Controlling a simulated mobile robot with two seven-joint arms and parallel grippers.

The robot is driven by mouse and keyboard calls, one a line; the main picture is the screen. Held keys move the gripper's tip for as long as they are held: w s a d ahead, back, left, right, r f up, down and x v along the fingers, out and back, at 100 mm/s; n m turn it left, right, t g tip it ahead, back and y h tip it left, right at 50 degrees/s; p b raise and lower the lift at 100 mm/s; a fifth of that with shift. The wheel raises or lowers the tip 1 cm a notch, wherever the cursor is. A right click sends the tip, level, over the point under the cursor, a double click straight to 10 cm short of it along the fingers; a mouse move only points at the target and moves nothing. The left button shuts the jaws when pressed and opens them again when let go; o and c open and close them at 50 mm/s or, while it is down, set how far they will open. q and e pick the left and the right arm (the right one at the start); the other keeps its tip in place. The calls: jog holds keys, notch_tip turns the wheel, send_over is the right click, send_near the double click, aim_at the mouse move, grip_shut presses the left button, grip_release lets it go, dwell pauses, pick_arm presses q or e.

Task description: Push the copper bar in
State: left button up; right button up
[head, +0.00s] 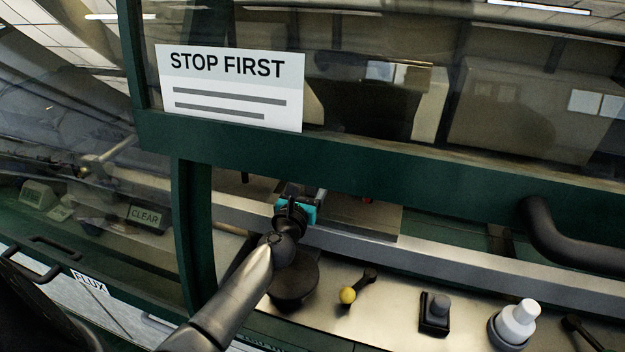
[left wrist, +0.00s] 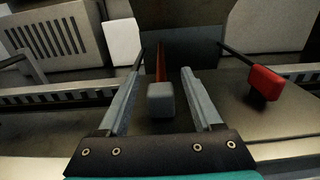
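My left gripper (head: 312,196) reaches under the green hood frame from the lower left. In the left wrist view its two fingers (left wrist: 160,78) are spread apart. A grey block (left wrist: 160,99) shows between the fingers with a gap on each side, so nothing is held. A narrow reddish-brown strip, which looks like the copper bar (left wrist: 162,60), runs back from behind the block toward a dark upright panel. I cannot tell how far it goes in. In the head view the gripper and frame hide the bar. My right gripper is in neither view.
A red block on a dark rod (left wrist: 264,82) sticks out right of the fingers. The green crossbar (head: 350,155) with a "STOP FIRST" sign (head: 230,86) spans above my left arm. A yellow-tipped tool (head: 348,295), a black-based knob (head: 435,312) and a white bottle (head: 516,320) stand on the front ledge.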

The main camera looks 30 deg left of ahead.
pick_arm(q)
jog(key=shift+s+d+f, duration=0.1)
jog(key=shift+s+d, duration=0.05)
jog(key=shift+s, duration=0.35)
jog(key=v, duration=1.3)
jog(key=shift+s+b, duration=0.4)
jog(key=shift+s, duration=0.25)
